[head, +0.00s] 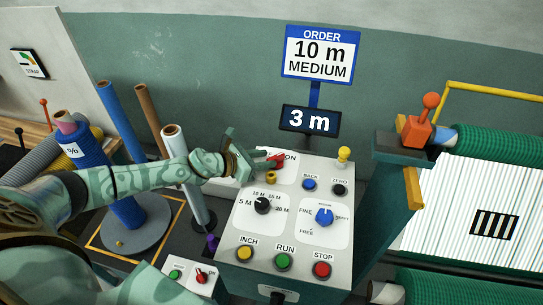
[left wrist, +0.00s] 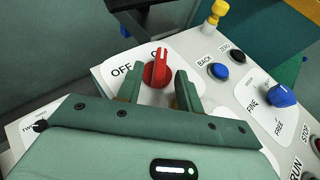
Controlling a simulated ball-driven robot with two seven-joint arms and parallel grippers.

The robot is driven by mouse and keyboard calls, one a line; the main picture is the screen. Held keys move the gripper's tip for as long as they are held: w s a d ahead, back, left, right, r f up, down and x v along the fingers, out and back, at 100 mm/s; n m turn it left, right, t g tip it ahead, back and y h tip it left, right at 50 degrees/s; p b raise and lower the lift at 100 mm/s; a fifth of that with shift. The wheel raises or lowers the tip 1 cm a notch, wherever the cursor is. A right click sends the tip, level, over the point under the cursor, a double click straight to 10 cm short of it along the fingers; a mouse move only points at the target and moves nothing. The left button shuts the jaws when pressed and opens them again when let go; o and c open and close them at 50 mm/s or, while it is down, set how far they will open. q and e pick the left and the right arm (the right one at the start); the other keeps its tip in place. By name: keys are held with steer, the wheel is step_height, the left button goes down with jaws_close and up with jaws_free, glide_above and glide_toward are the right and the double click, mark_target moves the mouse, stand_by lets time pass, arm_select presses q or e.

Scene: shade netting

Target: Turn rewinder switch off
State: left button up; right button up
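The red rotary switch (head: 277,160) sits at the top left of the white control panel (head: 318,248), beside an ON label. In the left wrist view the red knob (left wrist: 157,69) has OFF at its left, and its white mark points up toward the partly covered ON label. My left gripper (head: 258,162) reaches in from the left, close to the switch. In the left wrist view its two fingers (left wrist: 158,88) are apart, one on each side of the knob; contact is not clear. My right gripper is not in view.
Near the switch are a yellow-topped lever (head: 343,155), a blue BACK button (head: 309,184), a black ZERO button (head: 340,189) and two dials. INCH, RUN and STOP buttons line the front. Upright rolls (head: 146,118) stand left; a netting machine (head: 470,200) stands right. The display (head: 310,121) reads 3 m.

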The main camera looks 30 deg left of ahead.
mark_target(270, 159)
arm_select(q)
steer(key=shift+x, duration=1.6)
